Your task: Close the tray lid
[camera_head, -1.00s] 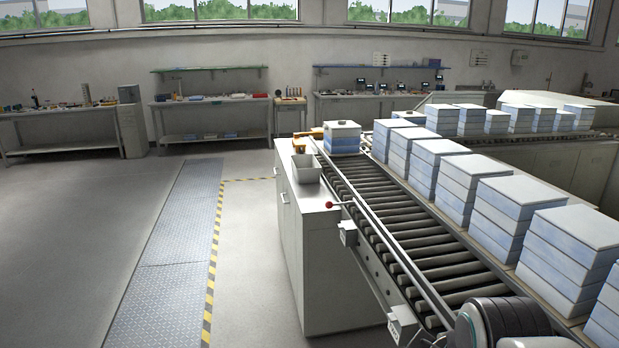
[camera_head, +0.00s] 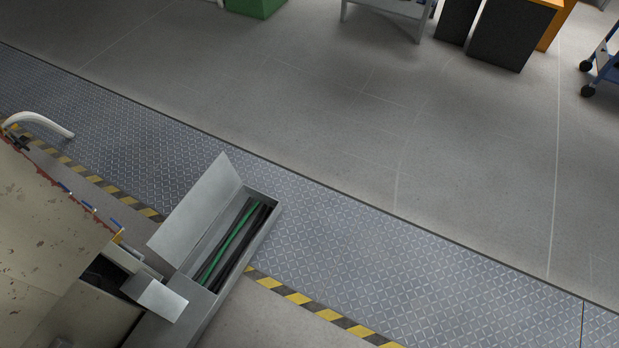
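A long grey metal tray (camera_head: 262,232) is at the lower left, beside a worn cream-coloured machine. Its grey lid (camera_head: 195,210) stands raised and tilted along the tray's left side, so the tray is open. Inside lie black cable-like strips and a green one (camera_head: 232,240). A small light plate (camera_head: 162,299) sits by the tray's near end; I cannot tell if it is part of the tray. My gripper is not in view.
The cream machine (camera_head: 40,235) fills the lower left, with a pale curved bar (camera_head: 42,122) above it. A patterned metal walkway (camera_head: 400,265) with a yellow-black stripe (camera_head: 310,304) runs past the tray. The grey floor (camera_head: 330,110) beyond is clear; a wheeled blue cart (camera_head: 605,65) stands far right.

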